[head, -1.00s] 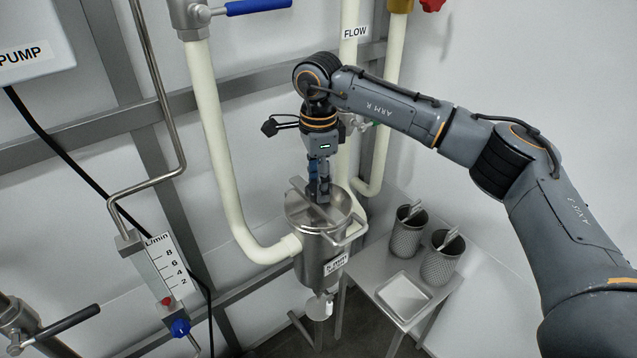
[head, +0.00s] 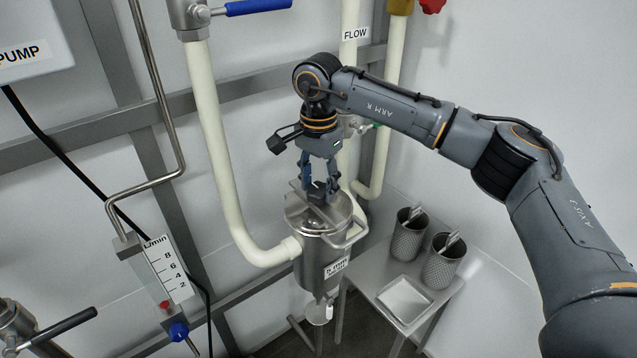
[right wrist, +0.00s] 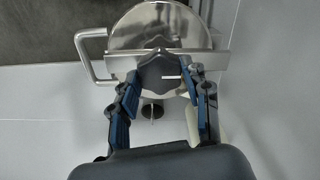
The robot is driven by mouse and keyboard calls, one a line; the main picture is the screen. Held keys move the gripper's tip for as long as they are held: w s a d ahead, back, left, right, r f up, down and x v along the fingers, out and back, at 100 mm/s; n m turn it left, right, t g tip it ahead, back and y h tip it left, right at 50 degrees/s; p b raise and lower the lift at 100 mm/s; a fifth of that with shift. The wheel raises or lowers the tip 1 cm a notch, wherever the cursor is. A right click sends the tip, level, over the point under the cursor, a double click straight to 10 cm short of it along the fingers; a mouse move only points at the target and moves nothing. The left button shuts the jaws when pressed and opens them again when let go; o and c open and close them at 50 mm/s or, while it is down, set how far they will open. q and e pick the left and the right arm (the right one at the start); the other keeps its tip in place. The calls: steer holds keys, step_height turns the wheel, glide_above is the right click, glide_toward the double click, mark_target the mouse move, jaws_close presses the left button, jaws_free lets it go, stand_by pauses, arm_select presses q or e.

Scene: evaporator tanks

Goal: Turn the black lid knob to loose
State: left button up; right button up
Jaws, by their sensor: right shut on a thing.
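The black lid knob (right wrist: 157,74) sits at the centre of a flat metal bar across the round steel lid (right wrist: 150,27). A white mark on the knob points right in the right wrist view. The lid tops the steel tank (head: 312,268) in the head view. My right gripper (head: 318,190) points down from above and is shut on the knob, with a blue-and-black finger on either side. In the right wrist view the right gripper (right wrist: 161,77) has its fingertips at the knob's two sides. In the head view the fingers partly hide the knob. My left gripper is not in view.
A cream pipe (head: 225,170) runs into the tank's left side. A curved handle (head: 347,236) sticks out at its right. A steel side table (head: 372,270) holds two mesh baskets (head: 441,266) and a white tray (head: 404,299). A flow gauge (head: 165,268) stands at left.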

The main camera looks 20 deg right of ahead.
mark_target(319, 189)
stand_by(0.4)
steer(key=o, duration=1.1)
steer(key=shift+o, duration=0.2)
steer(key=shift+r, duration=0.1)
step_height(319, 189, up, 12)
steer(key=shift+f, duration=0.2)
